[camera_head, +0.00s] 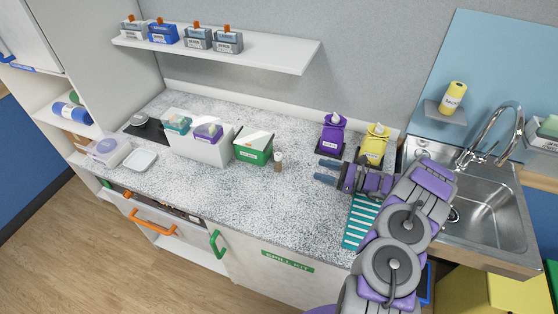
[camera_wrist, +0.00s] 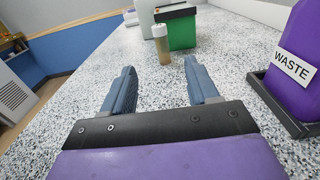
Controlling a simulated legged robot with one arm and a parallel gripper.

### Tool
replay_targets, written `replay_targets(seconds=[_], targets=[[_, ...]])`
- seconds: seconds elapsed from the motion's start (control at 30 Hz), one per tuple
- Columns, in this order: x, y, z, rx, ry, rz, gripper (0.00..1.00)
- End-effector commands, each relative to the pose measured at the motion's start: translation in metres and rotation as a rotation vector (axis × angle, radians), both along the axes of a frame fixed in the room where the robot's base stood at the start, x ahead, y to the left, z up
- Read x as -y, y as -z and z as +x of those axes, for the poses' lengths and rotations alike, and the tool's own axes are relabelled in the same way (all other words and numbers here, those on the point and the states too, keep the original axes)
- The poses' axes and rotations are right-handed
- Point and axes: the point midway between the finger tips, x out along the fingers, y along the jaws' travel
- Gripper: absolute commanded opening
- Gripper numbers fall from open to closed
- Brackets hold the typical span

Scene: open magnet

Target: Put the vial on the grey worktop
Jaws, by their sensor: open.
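In the wrist view the vial (camera_wrist: 162,44) stands beyond my fingertips, in front of the green box (camera_wrist: 178,28) and between the two fingers' lines. My gripper (camera_head: 325,171) is open and empty, low over the worktop and apart from the vial, to its right in the head view. The gripper's two blue fingers (camera_wrist: 160,75) are spread wide in the wrist view.
A purple waste bottle (camera_head: 332,134) and a yellow bottle (camera_head: 375,144) stand behind my gripper. A teal ribbed mat (camera_head: 360,221) lies beside my arm. The sink (camera_head: 475,210) is at right. A white bin (camera_head: 203,147) stands left of the green box. The front middle worktop is clear.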

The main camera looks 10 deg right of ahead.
Motion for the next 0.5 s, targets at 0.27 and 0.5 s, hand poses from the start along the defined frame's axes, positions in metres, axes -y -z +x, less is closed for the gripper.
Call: replay_targets(seconds=[0.27, 0.5], targets=[[-0.037, 0.001, 0.023, 0.001, -0.005, 0.002, 0.59], [-0.076, 0.002, 0.049, -0.001, -0.004, 0.000, 0.59]])
